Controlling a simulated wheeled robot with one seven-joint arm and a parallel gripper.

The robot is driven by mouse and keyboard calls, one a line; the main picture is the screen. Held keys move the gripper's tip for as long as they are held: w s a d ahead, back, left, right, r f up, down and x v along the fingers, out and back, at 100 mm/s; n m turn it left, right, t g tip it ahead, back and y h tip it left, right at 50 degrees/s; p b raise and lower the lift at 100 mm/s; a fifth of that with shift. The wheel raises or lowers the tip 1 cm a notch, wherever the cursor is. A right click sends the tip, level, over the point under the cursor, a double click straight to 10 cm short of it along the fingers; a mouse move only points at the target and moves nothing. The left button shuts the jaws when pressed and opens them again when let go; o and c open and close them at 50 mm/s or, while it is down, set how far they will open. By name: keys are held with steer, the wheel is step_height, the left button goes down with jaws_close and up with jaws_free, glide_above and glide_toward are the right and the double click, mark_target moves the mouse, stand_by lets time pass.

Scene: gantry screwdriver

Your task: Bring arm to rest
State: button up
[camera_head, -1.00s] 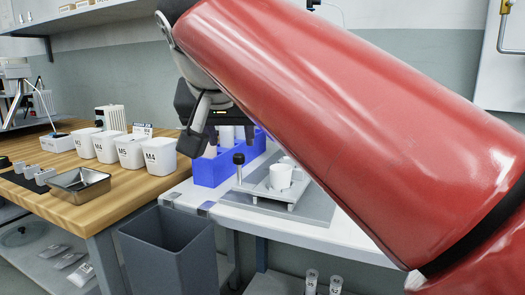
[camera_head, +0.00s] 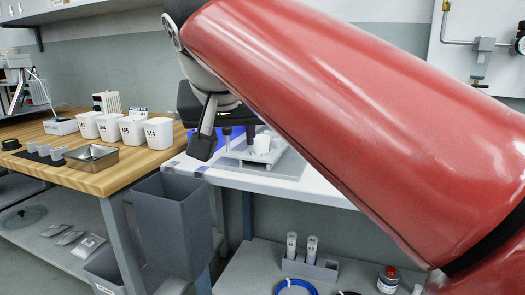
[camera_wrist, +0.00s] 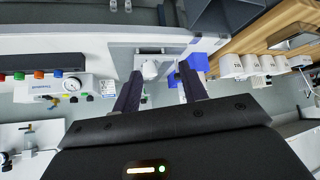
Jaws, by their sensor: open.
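My red arm crosses the head view from lower right to upper left. My gripper (camera_head: 228,138) is at its far end, over the left end of the white bench (camera_head: 290,188), in front of the blue rack. In the wrist view, my gripper (camera_wrist: 160,85) shows two dark fingers set apart with nothing between them.
A wooden table (camera_head: 100,178) at left holds several white labelled cups (camera_head: 132,130) and a metal tray (camera_head: 92,157). Bottles (camera_head: 388,278) and a small tube holder (camera_head: 310,265) sit on the lower shelf.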

steer(key=s+d+f+g+p, duration=0.1)
steer(key=s+d+f+p, duration=0.2)
steer(key=d+f, duration=0.3)
steer(key=s+d+f+g+p, duration=0.1)
steer(key=s+d+f+p, duration=0.25)
steer(key=d, duration=0.55)
steer(key=s+d+f+p, duration=0.1)
steer(key=s+d+f, duration=0.1)
steer(key=f, duration=0.4)
steer(key=s+d+f+g, duration=0.1)
steer(key=s+d+f, duration=0.2)
steer(key=s+f, duration=0.2)
steer(key=shift+s+d+f+m+p, duration=0.15)
steer(key=shift+s+f+m+p, duration=0.2)
steer(key=shift+f, duration=0.3)
